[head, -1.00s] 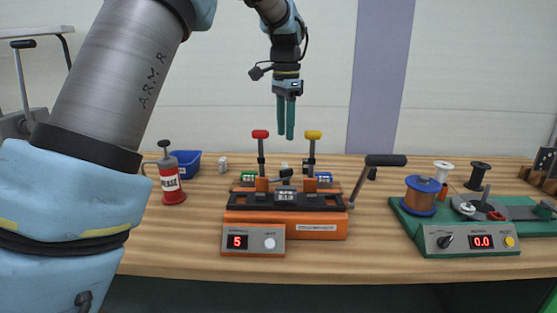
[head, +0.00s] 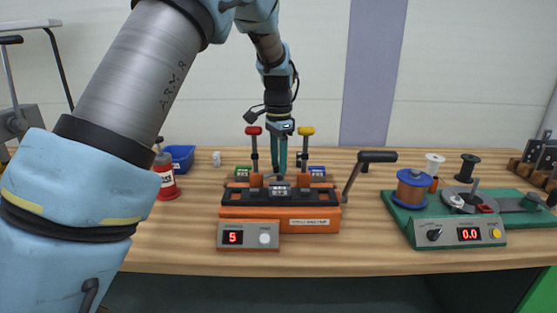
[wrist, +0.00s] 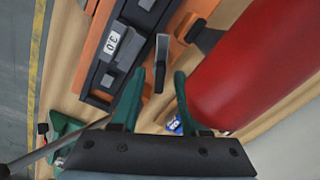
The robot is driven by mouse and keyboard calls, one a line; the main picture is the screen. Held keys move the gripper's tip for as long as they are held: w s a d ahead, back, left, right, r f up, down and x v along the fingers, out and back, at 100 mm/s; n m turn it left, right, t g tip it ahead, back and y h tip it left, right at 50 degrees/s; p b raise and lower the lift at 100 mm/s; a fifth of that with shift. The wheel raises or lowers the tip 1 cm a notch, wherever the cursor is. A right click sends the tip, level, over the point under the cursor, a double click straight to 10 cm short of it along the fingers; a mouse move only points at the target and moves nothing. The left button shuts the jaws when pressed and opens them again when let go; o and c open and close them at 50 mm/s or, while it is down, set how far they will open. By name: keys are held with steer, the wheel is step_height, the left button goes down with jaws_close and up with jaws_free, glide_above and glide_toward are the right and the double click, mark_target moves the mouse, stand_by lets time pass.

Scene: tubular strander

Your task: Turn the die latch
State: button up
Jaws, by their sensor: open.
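The orange die machine (head: 285,219) stands on the bench with a black die bed and a die block marked 3.0 (wrist: 111,42). A grey lever, which looks like the die latch (wrist: 162,62), stands beside the block in the wrist view. In the head view it is mostly hidden near my gripper. My gripper (head: 279,170) points down over the back of the die bed, between the red-knobbed lever (head: 254,132) and yellow-knobbed lever (head: 306,132). In the wrist view my open, empty fingers (wrist: 159,80) lie either side of the latch's near end. Contact cannot be told.
The red knob looms large (wrist: 245,65) close to my fingers' right in the wrist view. A black-handled crank (head: 377,157) is on the machine's right side.

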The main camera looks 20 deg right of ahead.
jaws_close()
stand_by(0.4)
steer(key=shift+m, duration=0.3)
steer(key=shift+w+m, duration=0.1)
steer(key=shift+m, duration=2.4)
jaws_free()
